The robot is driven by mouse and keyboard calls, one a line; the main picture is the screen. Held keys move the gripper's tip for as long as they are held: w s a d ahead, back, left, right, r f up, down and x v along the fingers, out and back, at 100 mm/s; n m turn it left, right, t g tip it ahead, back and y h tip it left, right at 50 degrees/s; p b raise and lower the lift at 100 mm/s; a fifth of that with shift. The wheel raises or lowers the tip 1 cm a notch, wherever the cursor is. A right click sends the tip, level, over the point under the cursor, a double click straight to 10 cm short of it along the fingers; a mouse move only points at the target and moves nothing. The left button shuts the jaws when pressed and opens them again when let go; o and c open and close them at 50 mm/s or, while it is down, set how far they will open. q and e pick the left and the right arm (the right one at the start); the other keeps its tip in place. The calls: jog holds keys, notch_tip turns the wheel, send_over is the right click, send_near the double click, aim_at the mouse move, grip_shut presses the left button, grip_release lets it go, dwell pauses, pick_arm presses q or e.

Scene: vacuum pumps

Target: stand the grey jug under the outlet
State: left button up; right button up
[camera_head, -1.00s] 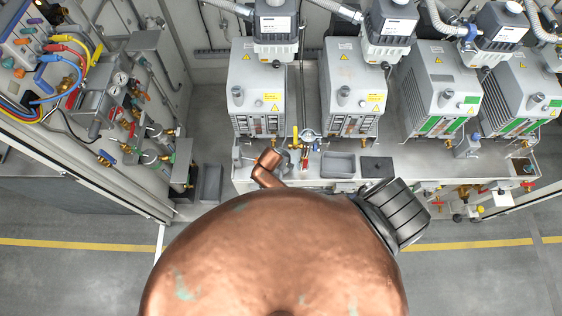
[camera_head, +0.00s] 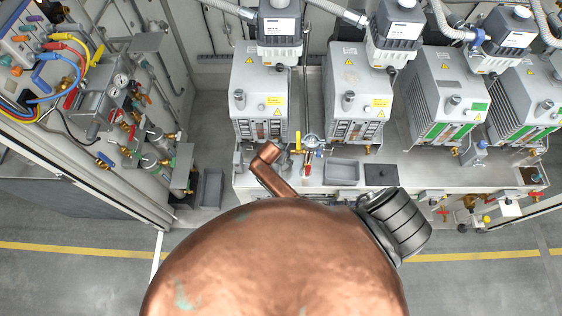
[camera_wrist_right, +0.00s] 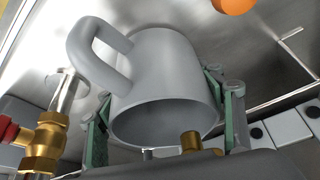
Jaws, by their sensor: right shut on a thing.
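In the right wrist view the grey jug (camera_wrist_right: 165,62) sits between the green-padded fingers of my right gripper (camera_wrist_right: 160,92), which is shut on it. Its looped handle (camera_wrist_right: 88,50) points to the left, and a dark round end of the jug faces the camera. A short brass outlet (camera_wrist_right: 190,142) shows in front of that end, near its right side; I cannot tell whether they touch. In the head view my own body hides the right gripper and the jug. My left gripper is in neither view.
A brass valve (camera_wrist_right: 42,145) with a red knob is left of the jug in the wrist view. In the head view several grey pumps (camera_head: 258,95) stand on a steel bench (camera_head: 408,172). A shallow grey tray (camera_head: 342,172) and a dark plate (camera_head: 382,174) lie at its front.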

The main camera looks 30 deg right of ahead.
jog(key=shift+f, duration=0.25)
dwell(0.5)
jog(key=o, duration=1.3)
jog(key=shift+v, duration=3.8)
